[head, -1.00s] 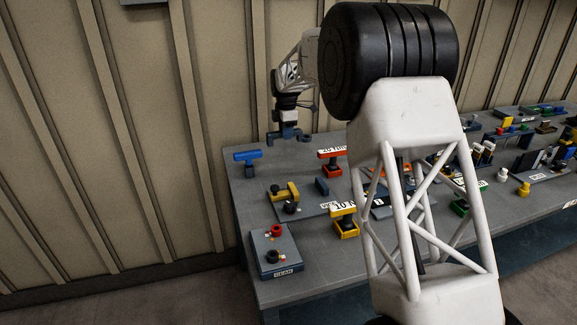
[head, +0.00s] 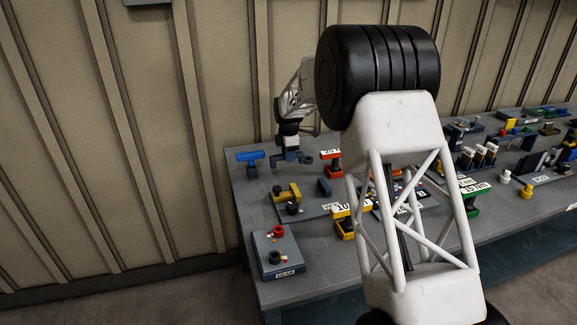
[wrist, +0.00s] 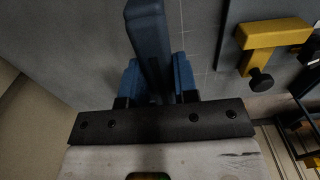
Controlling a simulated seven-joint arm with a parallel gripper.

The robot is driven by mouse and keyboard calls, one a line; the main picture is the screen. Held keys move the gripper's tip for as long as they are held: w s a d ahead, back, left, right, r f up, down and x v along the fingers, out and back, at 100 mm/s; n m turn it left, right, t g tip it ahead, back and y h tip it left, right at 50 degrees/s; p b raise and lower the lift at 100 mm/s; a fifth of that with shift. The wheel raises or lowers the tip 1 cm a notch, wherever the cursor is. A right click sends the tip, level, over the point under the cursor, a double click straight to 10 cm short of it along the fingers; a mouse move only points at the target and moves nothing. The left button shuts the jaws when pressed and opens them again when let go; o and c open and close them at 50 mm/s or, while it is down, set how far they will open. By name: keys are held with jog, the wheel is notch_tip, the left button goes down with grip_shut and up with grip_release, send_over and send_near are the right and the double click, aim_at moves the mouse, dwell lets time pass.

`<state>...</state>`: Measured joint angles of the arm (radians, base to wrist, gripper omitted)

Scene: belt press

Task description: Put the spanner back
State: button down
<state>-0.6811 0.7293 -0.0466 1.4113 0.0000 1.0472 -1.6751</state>
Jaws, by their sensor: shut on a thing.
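The spanner (wrist: 151,45) is a dark blue-grey bar in the wrist view. It sticks out between the two blue fingers of my gripper (wrist: 158,78), which is shut on it. In the head view my gripper (head: 290,152) is over the far left part of the bench, with the spanner (head: 305,159) at its tip. I cannot tell whether the spanner is touching the bench. Its held end is hidden between the fingers.
A blue T-handled tool (head: 250,157) stands just left of my gripper. A yellow clamp-like piece (head: 286,194) is in front, also in the wrist view (wrist: 273,38). A red-based tagged tool (head: 331,168) stands to the right. A grey button box (head: 278,252) sits at the front left.

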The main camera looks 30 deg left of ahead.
jog(key=shift+f, duration=2.35)
jog(key=shift+f, duration=0.1)
jog(key=c, duration=0.9)
grip_release()
jog(key=shift+f, duration=0.1)
jog(key=shift+s+r, duration=0.2)
jog(key=shift+r, duration=3.7)
